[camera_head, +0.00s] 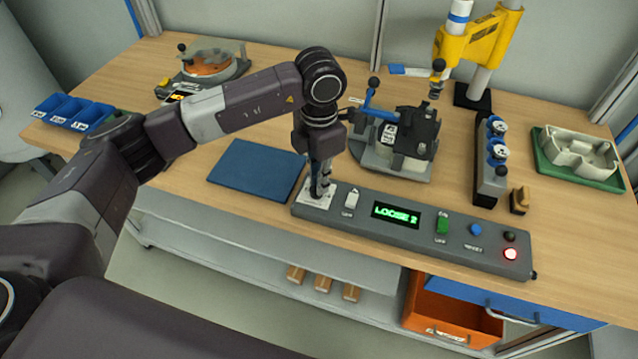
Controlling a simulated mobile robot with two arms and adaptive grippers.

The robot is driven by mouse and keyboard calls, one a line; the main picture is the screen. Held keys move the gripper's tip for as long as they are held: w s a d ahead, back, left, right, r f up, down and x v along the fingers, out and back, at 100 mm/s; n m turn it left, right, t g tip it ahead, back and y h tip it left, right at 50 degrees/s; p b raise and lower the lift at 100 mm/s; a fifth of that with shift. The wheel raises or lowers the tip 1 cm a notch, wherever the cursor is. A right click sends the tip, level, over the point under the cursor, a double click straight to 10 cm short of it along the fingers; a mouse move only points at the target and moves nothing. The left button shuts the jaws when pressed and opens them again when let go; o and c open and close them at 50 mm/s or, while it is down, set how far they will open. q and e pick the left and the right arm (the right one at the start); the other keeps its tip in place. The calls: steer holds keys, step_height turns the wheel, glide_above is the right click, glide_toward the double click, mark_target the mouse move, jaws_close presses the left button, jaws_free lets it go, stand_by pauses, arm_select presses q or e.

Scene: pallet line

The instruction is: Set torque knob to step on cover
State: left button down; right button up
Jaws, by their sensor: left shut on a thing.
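A grey control panel (455,246) lies along the front of the bench. Its display (396,214) shows green text that looks like "LOOSE 2". My left gripper (319,190) points down at the panel's left end, over a white dial plate (311,201). It is shut on the torque knob, which the fingers largely hide, so I cannot read its setting. A dark part (418,127) sits in a grey fixture behind the panel, with a small white label (389,134) too small to read; I cannot tell whether this is the cover. My right gripper is out of view.
The panel also has a white switch (351,199), a green switch (442,222), a blue button (476,229) and a lit red lamp (510,254). A blue mat (257,172) lies left. A yellow tool stand (478,42) and green tray (545,165) stand behind right.

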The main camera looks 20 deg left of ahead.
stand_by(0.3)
arm_select(q)
steer(key=shift+r, duration=0.1)
steer(key=c, duration=2)
jaws_free()
step_height(320, 180, up, 12)
steer(key=shift+f, duration=0.1)
